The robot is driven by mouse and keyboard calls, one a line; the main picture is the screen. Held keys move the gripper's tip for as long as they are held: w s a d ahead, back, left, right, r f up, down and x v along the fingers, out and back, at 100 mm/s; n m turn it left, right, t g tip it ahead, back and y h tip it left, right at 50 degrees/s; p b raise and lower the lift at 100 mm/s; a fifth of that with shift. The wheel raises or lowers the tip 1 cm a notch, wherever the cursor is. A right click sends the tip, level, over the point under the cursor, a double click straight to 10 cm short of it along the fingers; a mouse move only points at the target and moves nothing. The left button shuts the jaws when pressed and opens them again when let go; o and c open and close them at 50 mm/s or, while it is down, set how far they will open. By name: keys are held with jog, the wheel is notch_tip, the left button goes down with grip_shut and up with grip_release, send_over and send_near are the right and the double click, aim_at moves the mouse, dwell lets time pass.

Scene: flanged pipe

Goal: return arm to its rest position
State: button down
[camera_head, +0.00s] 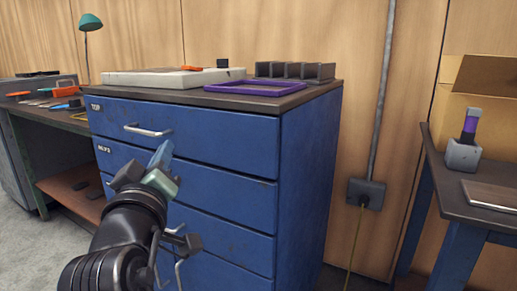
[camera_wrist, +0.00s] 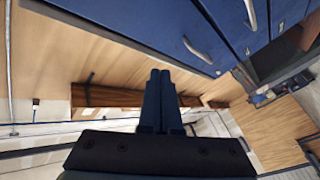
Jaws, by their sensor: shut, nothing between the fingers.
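My gripper (camera_head: 162,156) is in front of the blue drawer cabinet (camera_head: 307,180), near its upper drawers, with its fingers pointing up and away. It overlaps the cabinet front in the head view, and I cannot tell how wide the gap is. In the wrist view my gripper (camera_wrist: 160,76) shows two dark fingers side by side, closed together with nothing between them. The cabinet drawers (camera_wrist: 216,22) appear at the top of that view, tilted, with metal handles. The drawers look closed.
A purple tray (camera_head: 256,88), a grey slotted rack (camera_head: 295,71) and a pale board (camera_head: 172,78) lie on the cabinet top. A workbench (camera_head: 45,110) stands left. A table (camera_head: 450,200) at right holds a grey block with a purple-handled item (camera_head: 470,125).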

jog(key=s+d+r+m+t+h+p, duration=0.1)
jog(key=s+d+r+m+t+p, duration=0.25)
jog(key=s+d+r, duration=0.6)
jog(key=s+d+r+m+t+h+p, duration=0.15)
jog(key=s+d+r+m+t, duration=0.4)
jog(key=s+r, duration=0.7)
notch_tip(320, 180, up, 38)
jog(key=w+g+p, duration=0.1)
jog(key=w+p, duration=0.1)
jog(key=p, duration=3.4)
jog(key=shift+w+f+n, duration=0.15)
jog(key=shift+w+n, duration=0.1)
jog(key=shift+n, duration=0.05)
jog(key=shift+d+y, duration=0.1)
jog(key=shift+y, duration=0.15)
